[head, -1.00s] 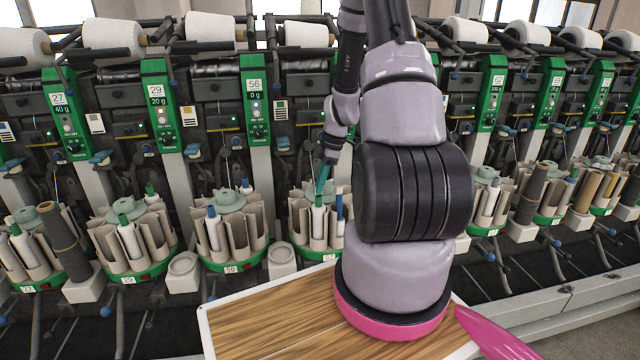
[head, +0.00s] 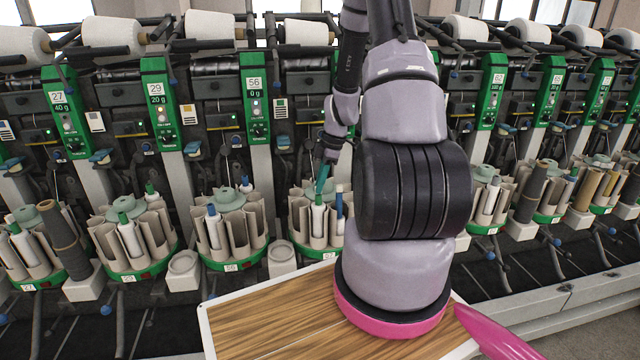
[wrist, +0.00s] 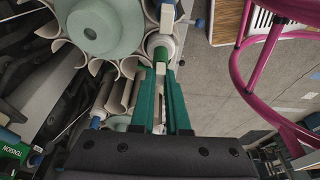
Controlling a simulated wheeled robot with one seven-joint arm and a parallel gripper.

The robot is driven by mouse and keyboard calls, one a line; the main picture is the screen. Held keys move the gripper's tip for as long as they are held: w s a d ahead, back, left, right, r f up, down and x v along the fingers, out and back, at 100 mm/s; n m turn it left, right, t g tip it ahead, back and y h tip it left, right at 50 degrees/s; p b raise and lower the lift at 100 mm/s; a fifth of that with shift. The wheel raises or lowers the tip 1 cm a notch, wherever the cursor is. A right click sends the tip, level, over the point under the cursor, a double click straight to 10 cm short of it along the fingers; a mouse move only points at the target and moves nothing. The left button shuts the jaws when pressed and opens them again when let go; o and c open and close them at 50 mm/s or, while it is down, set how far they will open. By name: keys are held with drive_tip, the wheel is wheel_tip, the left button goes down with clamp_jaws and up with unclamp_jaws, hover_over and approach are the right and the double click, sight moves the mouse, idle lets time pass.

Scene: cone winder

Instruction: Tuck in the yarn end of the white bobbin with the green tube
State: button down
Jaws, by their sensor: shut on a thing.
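The white bobbin (head: 318,219) stands upright in a front pocket of the round magazine under my arm. Its green tube (head: 318,199) sticks up at the top. In the wrist view the green tube (wrist: 161,54) shows just beyond my fingertips, with the white bobbin (wrist: 171,41) around it. My gripper (head: 321,186) points down over the tube top. In the wrist view the teal fingers of my gripper (wrist: 160,74) are close together, with a small pale piece between their tips, apparently the yarn end. The fingertips overlap the tube's edge; I cannot tell whether they touch it.
A blue-tubed bobbin (head: 340,210) stands just right of the white bobbin. The magazine's pale pockets (wrist: 130,66) and round teal hub (wrist: 95,25) are close by. Similar magazines (head: 231,228) stand on both sides. A wood-topped surface (head: 270,316) lies in front.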

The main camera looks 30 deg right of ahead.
idle(0.3)
drive_tip(key=c, duration=0.8)
unclamp_jaws()
drive_tip(key=shift+c, duration=0.2)
drive_tip(key=o, duration=0.5)
drive_tip(key=shift+r, duration=3.5)
